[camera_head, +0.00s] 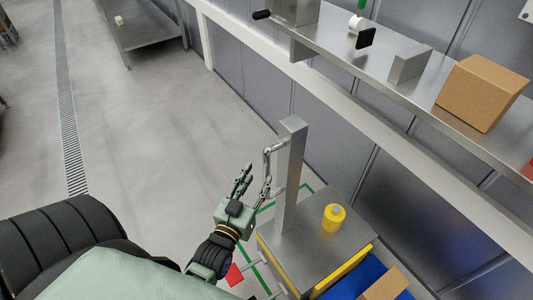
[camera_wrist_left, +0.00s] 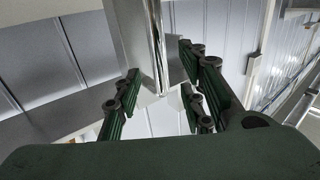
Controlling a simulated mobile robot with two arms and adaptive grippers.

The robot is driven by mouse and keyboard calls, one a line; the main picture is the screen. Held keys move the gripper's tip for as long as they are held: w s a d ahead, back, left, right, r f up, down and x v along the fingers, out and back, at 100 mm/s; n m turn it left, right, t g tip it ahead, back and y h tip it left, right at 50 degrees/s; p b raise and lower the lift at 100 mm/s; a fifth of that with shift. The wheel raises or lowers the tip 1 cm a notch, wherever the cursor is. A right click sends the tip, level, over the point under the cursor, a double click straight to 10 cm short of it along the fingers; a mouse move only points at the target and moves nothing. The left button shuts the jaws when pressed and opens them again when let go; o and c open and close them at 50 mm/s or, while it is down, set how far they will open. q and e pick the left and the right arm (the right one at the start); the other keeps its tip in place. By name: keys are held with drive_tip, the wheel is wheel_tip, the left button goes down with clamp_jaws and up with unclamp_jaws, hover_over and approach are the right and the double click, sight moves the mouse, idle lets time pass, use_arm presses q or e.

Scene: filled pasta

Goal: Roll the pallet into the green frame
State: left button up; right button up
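The pallet appears as a low metal platform (camera_head: 325,240) with a yellow edge and an upright steel post (camera_head: 290,175). A bent handle (camera_head: 268,160) is fixed to the post's left side. Green lines of the frame (camera_head: 315,188) show on the floor around the platform, partly hidden by it. My left gripper (camera_head: 256,182) is at the handle, left of the post. In the left wrist view its fingers (camera_wrist_left: 165,92) are spread apart, with the post (camera_wrist_left: 135,40) and a shiny bar (camera_wrist_left: 158,45) ahead between them. I cannot tell whether they touch. My right gripper is out of view.
A yellow cylinder (camera_head: 334,216) stands on the platform. A blue container (camera_head: 357,281) and a cardboard box (camera_head: 386,287) are at the lower right. A steel shelf (camera_head: 400,95) with a cardboard box (camera_head: 481,92) runs along the wall. The floor (camera_head: 150,140) to the left is clear.

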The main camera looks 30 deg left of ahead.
sight(265, 166)
use_arm(q)
drive_tip(key=w, duration=0.3)
drive_tip(key=shift+w+a+r, duration=0.25)
drive_tip(key=shift+w+a+f+p, duration=0.1)
drive_tip(key=shift+w+a+p, duration=0.05)
drive_tip(key=shift+w, duration=0.45)
drive_tip(key=shift+w+a+f+p, duration=0.1)
drive_tip(key=shift+w+p, duration=0.05)
drive_tip(key=shift+w, duration=0.45)
drive_tip(key=shift+w+a, duration=0.15)
drive_tip(key=shift+w, duration=0.45)
drive_tip(key=c, duration=0.9)
clamp_jaws()
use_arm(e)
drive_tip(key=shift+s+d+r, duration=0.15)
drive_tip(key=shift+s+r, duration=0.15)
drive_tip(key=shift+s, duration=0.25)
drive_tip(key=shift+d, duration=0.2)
